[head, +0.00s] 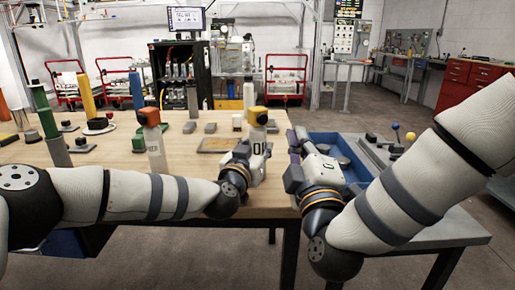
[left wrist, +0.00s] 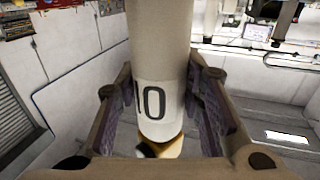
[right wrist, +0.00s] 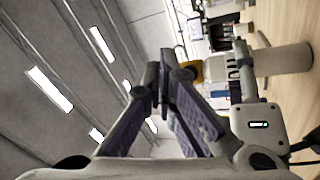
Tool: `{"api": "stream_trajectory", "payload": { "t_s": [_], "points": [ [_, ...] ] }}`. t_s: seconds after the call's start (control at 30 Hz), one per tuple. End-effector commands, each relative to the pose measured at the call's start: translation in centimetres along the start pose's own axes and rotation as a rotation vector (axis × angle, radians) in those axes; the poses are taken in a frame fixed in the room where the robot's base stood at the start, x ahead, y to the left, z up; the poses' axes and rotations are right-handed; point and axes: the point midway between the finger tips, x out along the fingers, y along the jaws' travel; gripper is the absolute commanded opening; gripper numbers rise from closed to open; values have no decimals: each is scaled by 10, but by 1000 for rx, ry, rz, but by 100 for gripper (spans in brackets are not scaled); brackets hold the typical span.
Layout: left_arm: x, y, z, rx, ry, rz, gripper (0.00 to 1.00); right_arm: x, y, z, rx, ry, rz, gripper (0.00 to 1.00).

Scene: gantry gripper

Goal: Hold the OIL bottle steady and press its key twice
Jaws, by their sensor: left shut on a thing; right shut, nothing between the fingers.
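The OIL bottle (head: 257,133) is white with a yellow top (head: 258,112) and stands upright on the wooden table. My left gripper (head: 257,152) is shut around its body; the left wrist view shows the bottle (left wrist: 160,60) between both finger pads, its lettering partly cut off. My right gripper (head: 293,140) is shut and empty, to the right of the bottle and apart from it. In the right wrist view its closed fingertips (right wrist: 163,70) are near the yellow top (right wrist: 188,70), and the bottle body (right wrist: 285,60) extends right. I cannot make out the key clearly.
Several coloured cylinders and small blocks occupy the table's left and back. A blue tray (head: 345,146) and ball-topped levers (head: 396,127) lie to the right, around my right arm.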

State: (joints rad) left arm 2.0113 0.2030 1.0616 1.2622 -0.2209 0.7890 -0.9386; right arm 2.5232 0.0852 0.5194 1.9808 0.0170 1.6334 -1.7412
Motion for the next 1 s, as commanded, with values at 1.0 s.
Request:
{"api": "stream_trajectory", "payload": {
  "t_s": [1.0],
  "points": [
    [0,0,0,0,0,0,0,76,-34,-24,-126,-1,-1,0]
  ]
}}
